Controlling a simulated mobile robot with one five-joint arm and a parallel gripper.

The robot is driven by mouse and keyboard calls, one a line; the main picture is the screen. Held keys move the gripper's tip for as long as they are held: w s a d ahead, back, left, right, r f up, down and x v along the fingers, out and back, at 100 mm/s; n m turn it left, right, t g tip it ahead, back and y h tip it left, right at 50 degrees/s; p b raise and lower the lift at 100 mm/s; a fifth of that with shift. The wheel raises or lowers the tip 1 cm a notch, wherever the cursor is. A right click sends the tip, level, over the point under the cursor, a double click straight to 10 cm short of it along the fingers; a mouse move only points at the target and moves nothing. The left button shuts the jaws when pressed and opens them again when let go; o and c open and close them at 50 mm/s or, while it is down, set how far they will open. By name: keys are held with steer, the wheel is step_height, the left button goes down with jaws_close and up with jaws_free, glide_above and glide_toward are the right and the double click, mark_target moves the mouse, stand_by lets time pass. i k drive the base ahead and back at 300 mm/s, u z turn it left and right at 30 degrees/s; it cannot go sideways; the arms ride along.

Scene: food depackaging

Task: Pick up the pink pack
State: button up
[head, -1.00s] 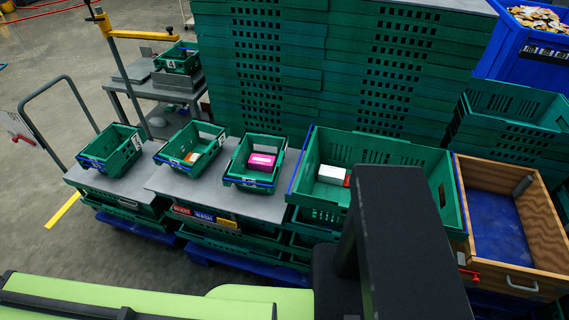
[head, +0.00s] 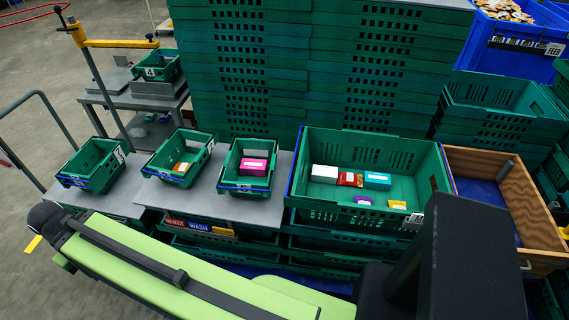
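The pink pack (head: 253,168) is a small box with a white label on top. It sits in a small green crate (head: 232,186) on a grey table, just left of the large green crate. My green and black arm crosses the bottom of the head view, in front of the tables. My gripper's fingers do not show, so I cannot see whether it holds anything.
The large green crate (head: 330,212) holds several packs: white (head: 324,174), red (head: 350,179), blue (head: 377,181), purple (head: 363,200) and yellow (head: 397,204). Another small crate holds an orange pack (head: 181,168); one crate at left (head: 92,166) looks empty. Tall crate stacks (head: 300,70) stand behind.

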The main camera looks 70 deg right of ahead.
mark_target(251, 167)
steer(key=z, duration=0.3)
steer(key=i, duration=1)
